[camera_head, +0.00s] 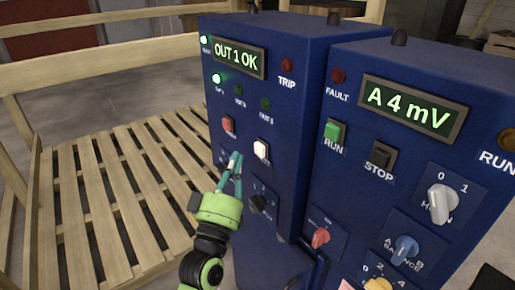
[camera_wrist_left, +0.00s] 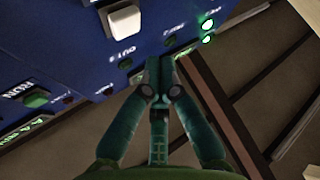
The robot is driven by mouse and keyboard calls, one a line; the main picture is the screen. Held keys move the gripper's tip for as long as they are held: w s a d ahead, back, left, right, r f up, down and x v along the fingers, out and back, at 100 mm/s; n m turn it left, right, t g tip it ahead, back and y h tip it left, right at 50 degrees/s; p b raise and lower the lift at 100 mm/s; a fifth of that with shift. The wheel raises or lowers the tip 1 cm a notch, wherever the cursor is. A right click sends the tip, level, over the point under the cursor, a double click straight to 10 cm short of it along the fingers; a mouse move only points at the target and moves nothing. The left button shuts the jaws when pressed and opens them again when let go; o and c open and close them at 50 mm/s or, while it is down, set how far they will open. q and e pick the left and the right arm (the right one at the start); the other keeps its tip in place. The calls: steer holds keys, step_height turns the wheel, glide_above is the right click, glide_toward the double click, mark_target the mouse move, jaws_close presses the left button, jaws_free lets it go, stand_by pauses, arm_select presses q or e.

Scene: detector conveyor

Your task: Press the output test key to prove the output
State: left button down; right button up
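The blue left cabinet (camera_head: 290,95) carries a display (camera_head: 239,60) reading "OUT 1 OK". Its panel has a red key (camera_head: 227,124) and a white key (camera_head: 262,149); their small labels are not readable. The white key also shows large at the top of the left wrist view (camera_wrist_left: 125,19). My left gripper (camera_head: 236,158) is in front of the lower panel, left of the white key and below the red one. Its teal fingers meet in the left wrist view (camera_wrist_left: 160,66), empty. I cannot tell whether they touch the panel. My right gripper is not in view.
Two green lamps (camera_head: 219,78) are lit on the left cabinet; the TRIP lamp (camera_head: 286,65) looks unlit. A black knob (camera_head: 257,203) sits below the white key. The right cabinet's display (camera_head: 413,106) reads "A 4 mV". A wooden slatted platform (camera_head: 120,195) stands left.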

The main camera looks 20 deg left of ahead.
arm_select(q)
steer(key=shift+s+a, duration=0.75)
steer(key=shift+s, duration=0.25)
